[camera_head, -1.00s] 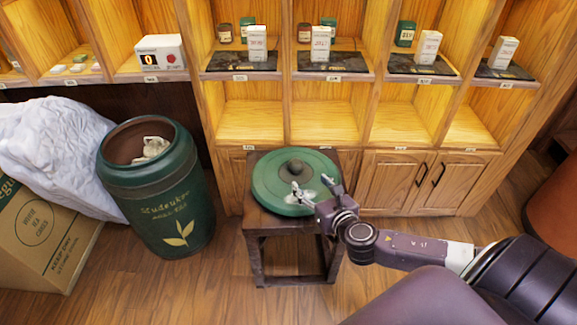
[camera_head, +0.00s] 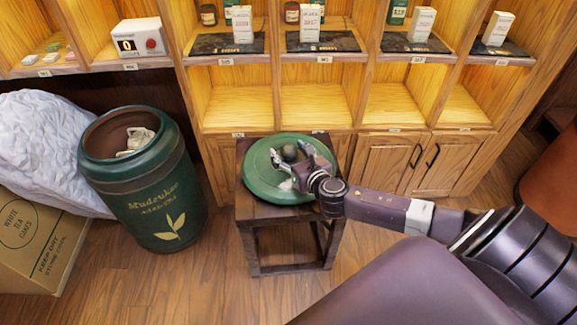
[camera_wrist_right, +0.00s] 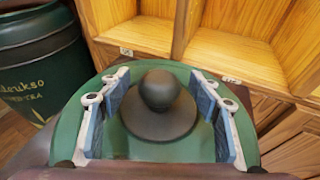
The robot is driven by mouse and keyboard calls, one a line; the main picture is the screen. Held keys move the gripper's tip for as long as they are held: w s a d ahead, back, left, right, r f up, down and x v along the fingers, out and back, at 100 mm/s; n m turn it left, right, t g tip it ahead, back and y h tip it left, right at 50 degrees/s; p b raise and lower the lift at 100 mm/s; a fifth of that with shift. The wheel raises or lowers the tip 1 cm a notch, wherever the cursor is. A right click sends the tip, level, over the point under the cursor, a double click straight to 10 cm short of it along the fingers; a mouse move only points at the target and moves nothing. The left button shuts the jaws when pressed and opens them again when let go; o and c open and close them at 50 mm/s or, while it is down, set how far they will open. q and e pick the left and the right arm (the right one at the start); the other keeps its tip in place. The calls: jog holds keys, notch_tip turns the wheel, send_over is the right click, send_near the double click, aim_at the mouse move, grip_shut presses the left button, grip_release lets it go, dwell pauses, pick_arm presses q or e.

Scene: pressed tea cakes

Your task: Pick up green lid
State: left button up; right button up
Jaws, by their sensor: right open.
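The green lid (camera_head: 262,188) is round with a dark knob (camera_head: 289,153) at its middle. It lies flat on a small dark wooden stool (camera_head: 262,213). My right gripper (camera_head: 289,169) is over the lid, close to the knob. In the right wrist view the green lid (camera_wrist_right: 68,135) fills the lower middle, and its knob (camera_wrist_right: 159,90) stands between the two open fingers of my right gripper (camera_wrist_right: 158,115), with a gap on each side. My left gripper is not in view.
A cardboard box (camera_head: 35,240) and a white sack (camera_head: 45,140) are farther left. A wooden shelf (camera_head: 300,125) with boxes stands close behind the stool.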

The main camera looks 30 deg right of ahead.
jog(key=shift+w+f, duration=0.1)
jog(key=shift+w, duration=0.15)
jog(key=shift+c, duration=0.4)
grip_shut()
jog(key=shift+r, duration=0.2)
